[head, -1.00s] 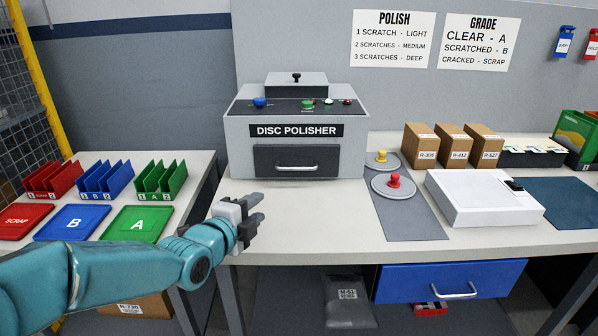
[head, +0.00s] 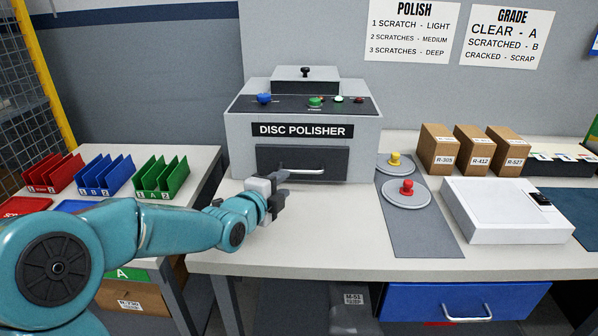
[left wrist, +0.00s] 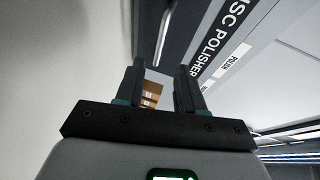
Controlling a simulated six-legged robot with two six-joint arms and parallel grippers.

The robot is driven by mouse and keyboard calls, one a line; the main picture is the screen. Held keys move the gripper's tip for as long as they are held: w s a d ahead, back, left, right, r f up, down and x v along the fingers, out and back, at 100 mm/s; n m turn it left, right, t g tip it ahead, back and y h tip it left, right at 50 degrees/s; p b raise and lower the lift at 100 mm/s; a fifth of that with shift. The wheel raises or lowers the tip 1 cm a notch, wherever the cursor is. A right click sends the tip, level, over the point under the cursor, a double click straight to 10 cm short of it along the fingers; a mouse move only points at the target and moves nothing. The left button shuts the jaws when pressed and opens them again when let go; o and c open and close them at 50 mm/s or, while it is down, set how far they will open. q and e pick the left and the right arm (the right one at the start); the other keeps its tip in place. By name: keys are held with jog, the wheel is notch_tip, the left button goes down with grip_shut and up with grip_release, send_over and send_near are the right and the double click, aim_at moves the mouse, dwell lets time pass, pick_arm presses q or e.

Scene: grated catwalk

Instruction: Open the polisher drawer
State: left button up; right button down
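The disc polisher (head: 238,138) is a grey machine on the bench. Its dark drawer front (head: 325,157) looks shut, with a pale bar handle (head: 305,171) across it. My left gripper (head: 284,187) is open just left of and in front of the handle, its fingers pointing right. It looks empty, and I cannot tell whether a finger touches the handle. In the left wrist view my left gripper (left wrist: 160,80) has its fingers apart, with cardboard boxes showing far off between them. The polisher label (left wrist: 228,45) is tilted there. My right gripper is out of view.
Discs with a yellow knob (head: 395,160) and a red knob (head: 407,188) sit on a grey mat (head: 415,235) right of the polisher. A white box (head: 490,210) and cardboard boxes (head: 438,150) stand further right. Coloured racks (head: 160,178) stand on the left table.

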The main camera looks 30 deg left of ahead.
aim_at(299, 172)
pick_arm(q)
jog(key=x, duration=0.9)
jog(key=shift+p, duration=0.35)
grip_shut()
